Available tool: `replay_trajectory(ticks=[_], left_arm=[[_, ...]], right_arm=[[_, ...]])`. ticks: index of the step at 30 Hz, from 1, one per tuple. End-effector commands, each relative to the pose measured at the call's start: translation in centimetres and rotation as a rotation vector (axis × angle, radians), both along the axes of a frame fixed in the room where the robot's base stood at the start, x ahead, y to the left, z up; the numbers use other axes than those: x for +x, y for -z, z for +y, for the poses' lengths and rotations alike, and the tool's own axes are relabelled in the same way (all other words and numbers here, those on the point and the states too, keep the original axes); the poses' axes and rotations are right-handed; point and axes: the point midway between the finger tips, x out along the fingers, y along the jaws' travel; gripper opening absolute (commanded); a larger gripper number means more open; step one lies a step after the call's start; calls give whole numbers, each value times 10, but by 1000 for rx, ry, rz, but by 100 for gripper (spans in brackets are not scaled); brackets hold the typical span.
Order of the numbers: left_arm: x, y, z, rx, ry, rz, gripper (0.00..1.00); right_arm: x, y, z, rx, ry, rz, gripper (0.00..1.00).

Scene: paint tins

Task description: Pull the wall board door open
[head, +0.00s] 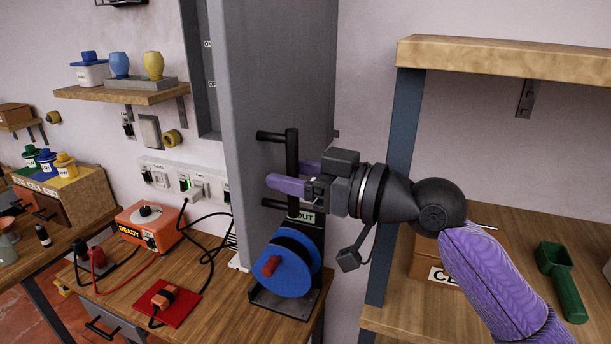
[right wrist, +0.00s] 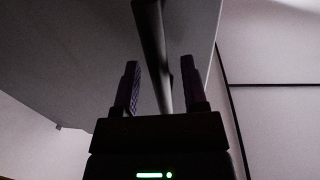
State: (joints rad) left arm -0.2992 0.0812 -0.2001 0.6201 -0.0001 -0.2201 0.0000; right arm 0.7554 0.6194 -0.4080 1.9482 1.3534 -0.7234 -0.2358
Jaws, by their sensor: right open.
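The wall board door (head: 275,70) is a tall grey panel that stands out from the wall, with part of a grey frame (head: 205,65) to its left. A black vertical bar handle (head: 292,150) is fixed to the door's face. My right gripper (head: 296,176) is at the handle's lower half, its purple fingers open. In the right wrist view the handle (right wrist: 158,50) runs between the two spread fingers (right wrist: 162,88), with a visible gap on the left; contact on the right is unclear. The handle's part behind the finger is hidden. My left gripper is out of view.
A blue cable reel (head: 285,265) stands on the workbench (head: 225,285) below the handle. An orange box (head: 148,225) and cables lie left. A wooden shelf unit (head: 500,55) with a blue-grey post (head: 393,150) stands close on the right, by my right arm.

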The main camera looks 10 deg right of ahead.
Motion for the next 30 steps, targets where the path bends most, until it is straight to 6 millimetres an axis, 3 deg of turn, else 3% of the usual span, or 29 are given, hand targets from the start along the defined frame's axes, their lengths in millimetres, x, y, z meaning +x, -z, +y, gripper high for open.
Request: replay_trajectory(ticks=[13,30], left_arm=[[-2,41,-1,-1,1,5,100],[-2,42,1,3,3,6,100]], right_arm=[[-50,5,-70,-2,2,1,56],[-56,0,-77,0,0,0,56]])
